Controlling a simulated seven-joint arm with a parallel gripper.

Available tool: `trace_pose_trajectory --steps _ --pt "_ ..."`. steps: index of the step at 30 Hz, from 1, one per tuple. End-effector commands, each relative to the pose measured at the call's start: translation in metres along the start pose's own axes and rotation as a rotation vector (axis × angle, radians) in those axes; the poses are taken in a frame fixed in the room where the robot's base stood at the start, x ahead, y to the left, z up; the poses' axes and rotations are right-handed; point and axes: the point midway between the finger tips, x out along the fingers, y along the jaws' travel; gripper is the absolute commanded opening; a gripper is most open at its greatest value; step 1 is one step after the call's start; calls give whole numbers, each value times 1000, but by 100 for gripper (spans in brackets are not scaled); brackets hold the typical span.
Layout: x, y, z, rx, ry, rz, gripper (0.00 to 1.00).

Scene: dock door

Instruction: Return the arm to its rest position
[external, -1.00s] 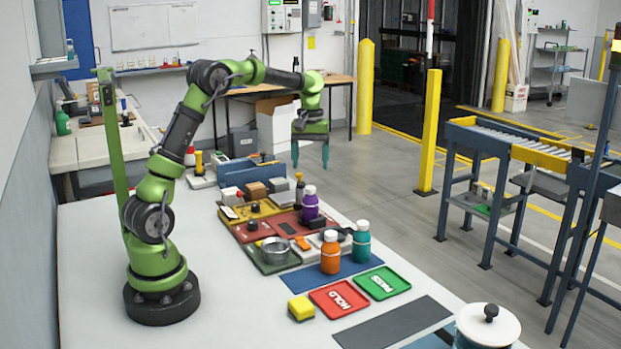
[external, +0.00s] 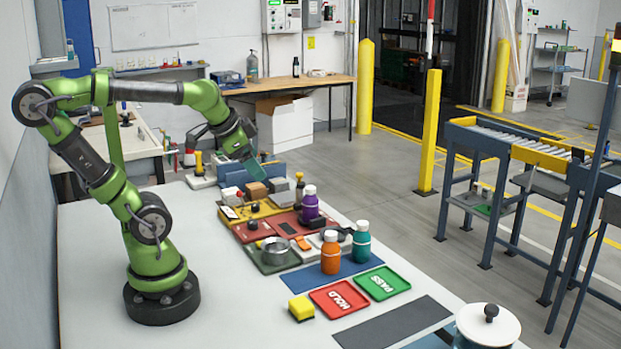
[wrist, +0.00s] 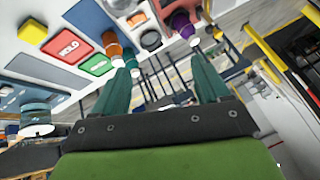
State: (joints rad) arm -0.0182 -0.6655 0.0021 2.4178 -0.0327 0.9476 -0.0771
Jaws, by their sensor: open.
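My green arm stands on the white table (external: 90,250), its elbow folded back to the left and its forearm running right. My gripper (external: 258,165) hangs in the air above the back end of the table, near the boxes in the blue bin, tilted down to the right. In the wrist view my gripper (wrist: 165,80) shows two teal fingers spread wide apart with nothing between them. Whether the fingertips touch the boxes is hard to tell in the external view, but they appear apart.
Orange (external: 331,252), teal (external: 361,242) and purple (external: 310,203) bottles stand on the table. Red HOLD (external: 338,298) and green PASS (external: 383,283) trays and a yellow block (external: 301,308) lie in front. A yellow post (external: 430,130) and roller conveyor (external: 510,140) stand right. The table's left part is clear.

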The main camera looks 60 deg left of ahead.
Motion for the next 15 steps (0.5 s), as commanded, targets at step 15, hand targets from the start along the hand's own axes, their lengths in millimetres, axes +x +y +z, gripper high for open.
trace_pose_trajectory --steps 15 --pt "0 9 15 95 46 -13 75"
